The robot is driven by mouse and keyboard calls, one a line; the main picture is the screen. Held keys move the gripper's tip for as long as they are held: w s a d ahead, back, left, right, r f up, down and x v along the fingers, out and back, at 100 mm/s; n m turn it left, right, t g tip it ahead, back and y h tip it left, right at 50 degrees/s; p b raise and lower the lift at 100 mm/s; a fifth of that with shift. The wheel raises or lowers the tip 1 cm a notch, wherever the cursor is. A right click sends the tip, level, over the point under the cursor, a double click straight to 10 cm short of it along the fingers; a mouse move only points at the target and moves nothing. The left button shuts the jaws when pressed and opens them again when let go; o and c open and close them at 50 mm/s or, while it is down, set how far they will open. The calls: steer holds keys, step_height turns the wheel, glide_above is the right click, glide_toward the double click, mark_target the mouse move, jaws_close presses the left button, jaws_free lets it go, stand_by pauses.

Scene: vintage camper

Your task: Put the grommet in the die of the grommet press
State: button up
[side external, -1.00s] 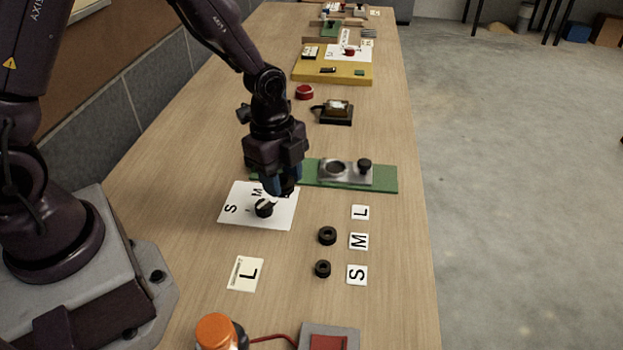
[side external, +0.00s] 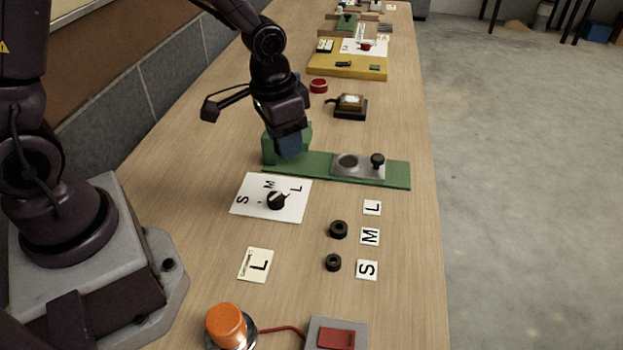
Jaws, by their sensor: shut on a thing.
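My gripper (side external: 290,144) is shut on the grommet, which is too small and dark to make out at the fingertips. It is at the left part of the green press (side external: 398,174), in front of its upright green block (side external: 271,140). The press base carries a grey metal plate with the round die (side external: 347,162) and a black knob (side external: 377,160). The die looks empty, and my gripper is left of it. Two black grommets stand on the table, one beside the M card (side external: 338,230) and one beside the S card (side external: 333,263). No grommet shows beside the L card (side external: 372,208).
A white dial sheet (side external: 245,207) with a black knob lies in front of the press. A card marked L (side external: 257,265) lies nearer. An orange button (side external: 226,326) and a grey box with a red switch (side external: 336,338) are at the front. A yellow board (side external: 347,66) is farther back.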

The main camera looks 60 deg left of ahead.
steer(key=shift+w+a+r+n, duration=0.25)
steer(key=shift+w+r+n, duration=0.15)
steer(key=shift+r+n, duration=0.05)
steer(key=shift+w+a+r+n, duration=0.2)
steer(key=shift+w+r+n, duration=0.15)
steer(key=shift+r+n, duration=0.1)
steer(key=w+a+f+n+y, duration=0.1)
steer(key=w+a+f+n, duration=0.3)
steer(key=a, duration=0.7)
steer(key=w+a+f+n, duration=0.1)
steer(key=a+n, duration=0.6)
steer(key=a, duration=0.3)
steer(key=shift+g, duration=0.3)
steer(key=w+a+f, duration=0.2)
steer(key=w+f, duration=0.1)
steer(key=w, duration=0.1)
steer(key=w+a+f, duration=0.2)
steer(key=w+f, duration=0.1)
steer(key=w+a+f, duration=0.2)
steer(key=w+f, duration=0.1)
steer(key=w, duration=0.1)
steer(key=shift+w+a+f, duration=0.25)
steer(key=shift+w, duration=0.05)
steer(key=shift+w+a+f, duration=0.1)
steer(key=shift+w+f, duration=0.05)
steer(key=shift+f, duration=0.1)
steer(key=shift+w+f, duration=0.15)
steer(key=shift+f, duration=1.5)
